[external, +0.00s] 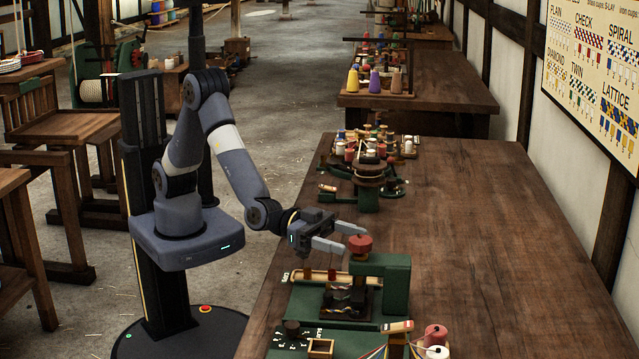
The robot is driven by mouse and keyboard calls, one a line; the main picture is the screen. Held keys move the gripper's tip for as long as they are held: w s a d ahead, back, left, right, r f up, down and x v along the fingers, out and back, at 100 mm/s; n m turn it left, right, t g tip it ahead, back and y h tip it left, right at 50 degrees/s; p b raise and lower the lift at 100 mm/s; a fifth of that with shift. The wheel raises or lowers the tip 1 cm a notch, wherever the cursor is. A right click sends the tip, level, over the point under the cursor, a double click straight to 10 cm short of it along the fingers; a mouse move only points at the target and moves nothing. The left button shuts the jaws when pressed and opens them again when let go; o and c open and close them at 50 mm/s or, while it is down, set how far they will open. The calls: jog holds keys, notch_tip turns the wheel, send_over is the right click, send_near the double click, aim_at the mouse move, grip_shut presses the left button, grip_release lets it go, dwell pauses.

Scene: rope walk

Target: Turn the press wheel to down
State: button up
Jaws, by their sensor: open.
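The press (383,287) is a dark green frame on the near part of the long wooden table. A red knob-like wheel (359,244) sits at its top left. My gripper (346,239) is open, with its two pale fingers pointing right. The fingertips are close to the red wheel, one at its far side and one at its near left; I cannot tell whether they touch it. Under the press arm is a dark block with patterned strands (347,299). The wheel's marking, if any, is too small to read.
A green board with a dark knob (291,328) and white marks lies in front of the press. Red and white spools (436,338) stand at the near right. A green stand with several bobbins (369,180) is farther back. The table's right side (500,230) is clear.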

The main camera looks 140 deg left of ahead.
aim_at(361, 240)
jog(key=shift+x, duration=2)
jog(key=shift+c, duration=0.5)
jog(key=c, duration=0.9)
